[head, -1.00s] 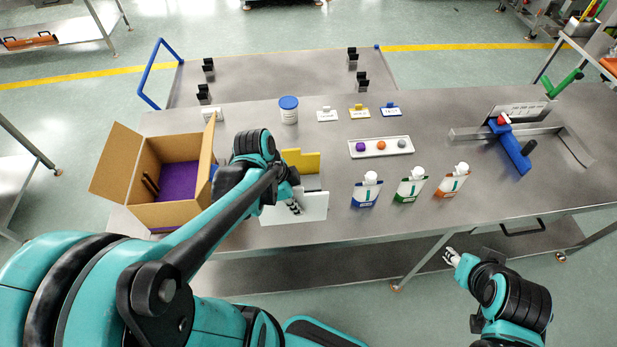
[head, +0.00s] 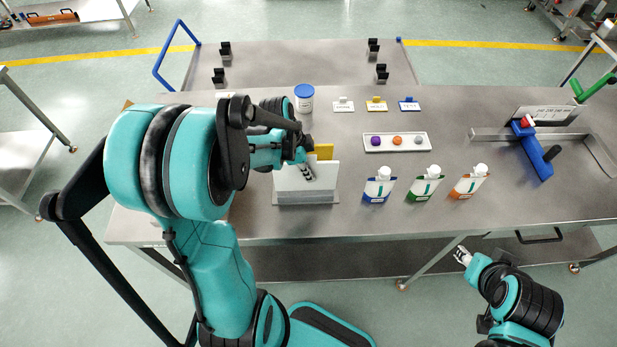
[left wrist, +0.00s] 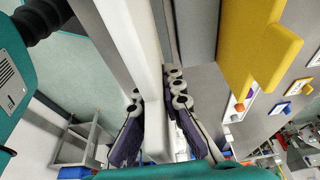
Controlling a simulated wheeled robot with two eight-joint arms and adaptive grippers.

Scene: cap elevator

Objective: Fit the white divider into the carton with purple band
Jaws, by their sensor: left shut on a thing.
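The white divider (head: 292,178) is an upright flat panel above the near edge of the table. A low grey holder (head: 307,198) shows at its lower edge; I cannot tell whether the divider rests in it. My left gripper (head: 308,172) is shut on the divider's top part. The left wrist view shows the divider (left wrist: 128,35) between the two fingers (left wrist: 156,108). The carton is almost wholly hidden behind my left arm, with only a brown flap tip (head: 127,104) showing; its band is hidden. My right gripper (head: 462,256) is off the table's front edge; its finger opening is unclear.
A yellow divider (head: 324,152) stands just behind the white one. Several pouches, including a blue one (head: 379,186), stand to the right. A white tray (head: 430,143) with balls, a blue-lidded jar (head: 304,98) and a blue lever (head: 533,153) are farther off.

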